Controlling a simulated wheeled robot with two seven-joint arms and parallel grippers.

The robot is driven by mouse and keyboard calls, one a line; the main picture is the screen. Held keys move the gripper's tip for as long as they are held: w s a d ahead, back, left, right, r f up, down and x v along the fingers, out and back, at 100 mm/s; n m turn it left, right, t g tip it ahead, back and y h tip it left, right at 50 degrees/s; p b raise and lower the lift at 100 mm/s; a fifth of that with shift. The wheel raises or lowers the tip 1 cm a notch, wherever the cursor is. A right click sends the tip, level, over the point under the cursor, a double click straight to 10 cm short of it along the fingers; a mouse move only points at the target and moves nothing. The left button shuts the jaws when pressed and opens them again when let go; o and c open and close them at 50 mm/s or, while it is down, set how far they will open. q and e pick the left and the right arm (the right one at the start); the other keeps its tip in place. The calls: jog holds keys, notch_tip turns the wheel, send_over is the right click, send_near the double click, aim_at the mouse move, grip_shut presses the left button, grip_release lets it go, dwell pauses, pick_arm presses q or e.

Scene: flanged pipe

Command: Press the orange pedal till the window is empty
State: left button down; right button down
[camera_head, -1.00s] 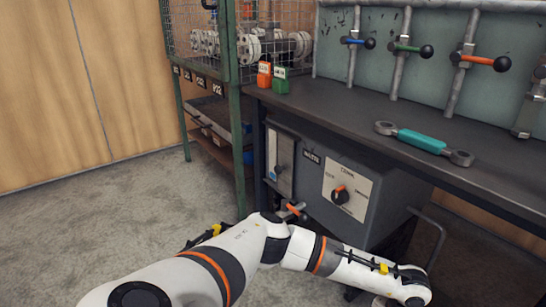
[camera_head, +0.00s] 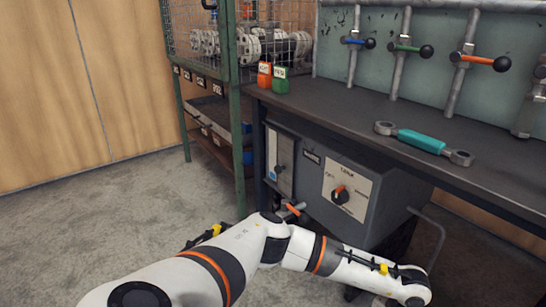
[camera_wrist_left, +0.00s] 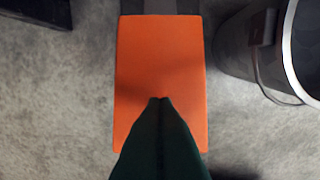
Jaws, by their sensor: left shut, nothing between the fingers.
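The orange pedal (camera_wrist_left: 160,60) lies flat on the floor in the left wrist view. My left gripper (camera_wrist_left: 160,99) is shut and empty, with its dark fingertips over the pedal's middle. I cannot tell how far down the pedal is, and the fingers hide its near part. In the head view my left arm reaches across the bottom, and its gripper and the pedal do not show there. A pale panel with a narrow window (camera_head: 272,152) is on the grey cabinet (camera_head: 312,182) under the bench. Its contents are too small to read. My right gripper is not in view.
The cabinet has a dial with an orange-tipped knob (camera_head: 341,194). A dark round object (camera_wrist_left: 265,50) stands right of the pedal.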

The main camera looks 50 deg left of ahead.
pick_arm(q)
jog(key=shift+f, duration=0.1)
jog(key=shift+f+b, duration=3.9)
jog(key=shift+f, duration=0.8)
notch_tip(320, 180, up, 10)
jog(key=p, duration=0.7)
jog(key=shift+f, duration=0.15)
